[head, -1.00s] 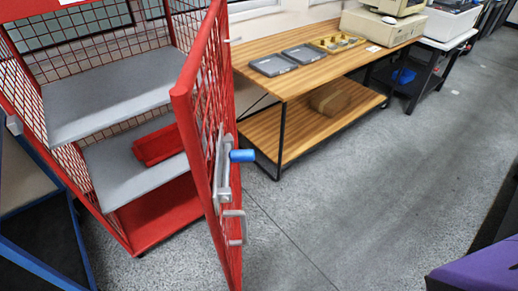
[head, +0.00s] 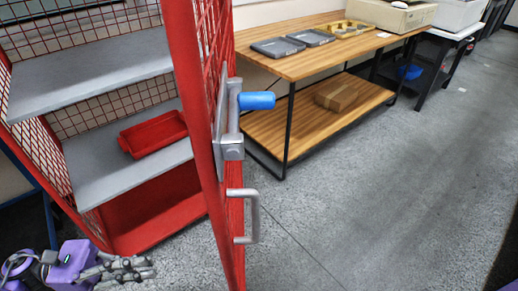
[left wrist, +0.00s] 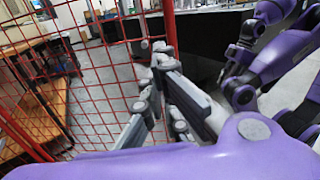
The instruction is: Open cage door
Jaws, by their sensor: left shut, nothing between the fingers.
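The red mesh cage door (head: 190,130) stands swung out from the cage, with the cage's inside showing to its left. A latch with a blue knob (head: 257,101) and a grey pull handle (head: 246,215) are on its right side. My left gripper (head: 150,268) is low at the left, in front of the cage opening, shut and empty, apart from the handle. In the left wrist view its fingers (left wrist: 157,75) appear close to the red mesh (left wrist: 100,75); contact cannot be told. A purple arm with grey jointed parts (left wrist: 240,93) shows at right there; its jaw state is unclear.
The cage has grey shelves (head: 90,85), one bearing a red tray (head: 153,134). A wooden workbench (head: 290,72) with grey cases stands behind the door, a cardboard box (head: 336,96) on its lower shelf. Grey floor (head: 400,210) is clear at right.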

